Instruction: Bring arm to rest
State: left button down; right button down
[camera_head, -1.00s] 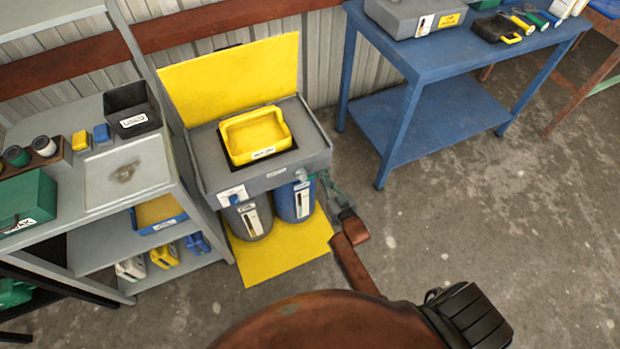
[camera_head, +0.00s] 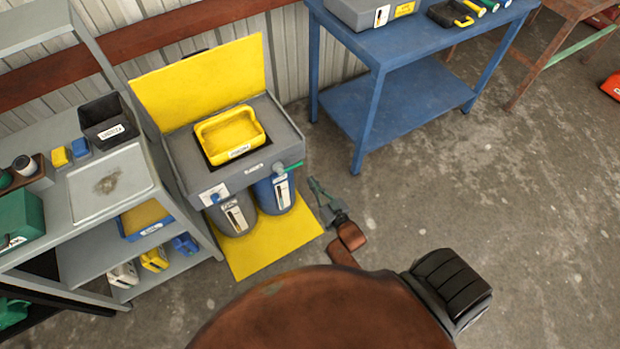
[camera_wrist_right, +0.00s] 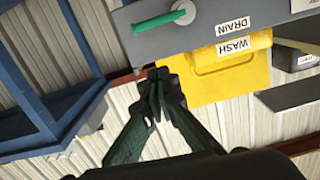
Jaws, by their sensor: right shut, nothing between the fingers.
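My right gripper (camera_head: 317,188) is to the right of the wash station, over the concrete floor and apart from the station in the head view. In the right wrist view its dark green fingers (camera_wrist_right: 158,84) are together and empty. My brown right arm reaches in from the bottom of the head view. My left gripper is not in view.
The grey wash station (camera_head: 275,122) holds a yellow basin (camera_head: 205,136) and has a green-handled valve (camera_head: 291,167) at its front right. A blue canister (camera_head: 275,196) stands below. A grey shelf (camera_head: 62,200) is at left, a blue table (camera_head: 410,55) at back right. Floor at right is clear.

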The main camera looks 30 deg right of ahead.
dwell(0.5)
jog(key=s+a+f+n+g+p, duration=0.1)
jog(key=s+f+g, duration=0.3)
jog(key=s+f, duration=0.85)
jog(key=s+a+f+g, duration=0.2)
jog(key=s+f+g, duration=0.45)
jog(key=f, duration=1.15)
jog(key=s+f+g, duration=0.2)
jog(key=s+f, duration=0.2)
jog(key=s, duration=0.7)
jog(key=s+d+f+n+g+p, duration=0.1)
jog(key=s+f, duration=0.3)
jog(key=s, duration=0.8)
jog(key=s+d+f+g, duration=0.1)
jog(key=s+f+g, duration=0.2)
jog(key=s, duration=0.9)
jog(key=shift+f, duration=0.7)
jog(key=c, duration=2.6)
grip_release()
jog(key=shift+d+g, duration=0.1)
jog(key=shift+g, duration=0.15)
jog(key=shift+c, duration=0.2)
